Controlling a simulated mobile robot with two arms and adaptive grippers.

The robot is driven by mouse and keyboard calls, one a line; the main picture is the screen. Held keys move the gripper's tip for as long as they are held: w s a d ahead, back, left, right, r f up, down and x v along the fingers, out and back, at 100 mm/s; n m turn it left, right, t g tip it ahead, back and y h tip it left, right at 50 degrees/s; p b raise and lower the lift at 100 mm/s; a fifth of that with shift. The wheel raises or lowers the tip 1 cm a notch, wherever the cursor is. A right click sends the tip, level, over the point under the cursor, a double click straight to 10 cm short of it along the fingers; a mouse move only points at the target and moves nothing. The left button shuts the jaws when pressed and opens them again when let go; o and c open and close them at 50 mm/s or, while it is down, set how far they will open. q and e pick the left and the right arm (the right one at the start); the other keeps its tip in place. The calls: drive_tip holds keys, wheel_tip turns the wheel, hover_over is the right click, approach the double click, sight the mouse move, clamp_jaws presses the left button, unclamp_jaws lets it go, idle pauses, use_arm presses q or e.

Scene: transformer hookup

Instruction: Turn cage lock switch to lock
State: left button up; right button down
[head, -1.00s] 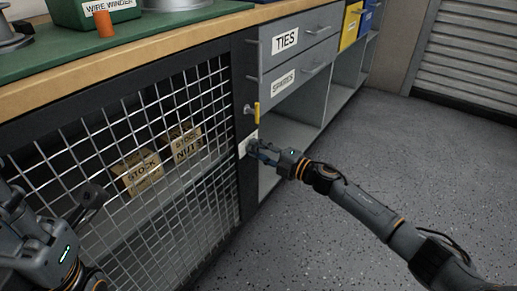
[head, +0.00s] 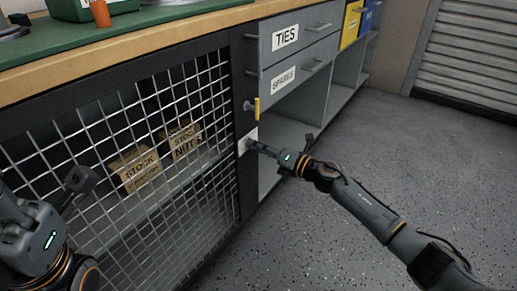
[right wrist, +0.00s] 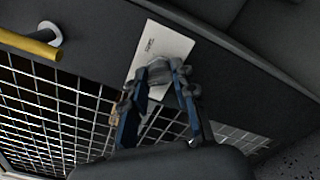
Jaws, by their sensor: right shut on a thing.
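The cage lock switch is a grey knob (right wrist: 159,71) on a white plate (right wrist: 182,45) with small dark print too small to read. The plate (head: 252,132) also shows in the head view, on the dark post right of the mesh cage door (head: 150,205). My right gripper (head: 254,147) reaches the plate from the right. In the right wrist view its blue-sided fingers (right wrist: 158,78) are closed on the knob from both sides. My left gripper (head: 78,180) is in front of the mesh at lower left; its finger state is unclear.
A yellow-handled latch (head: 257,108) sits just above the plate. Behind the mesh are cardboard stock boxes (head: 137,170). Drawers (head: 300,40) and open shelves stand to the right. The speckled floor (head: 440,165) at right is clear.

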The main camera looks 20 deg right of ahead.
drive_tip(key=shift+f+n, duration=0.1)
drive_tip(key=shift+n, duration=0.4)
drive_tip(key=c, duration=1.1)
unclamp_jaws()
drive_tip(key=shift+o, duration=0.2)
drive_tip(key=v, duration=1.2)
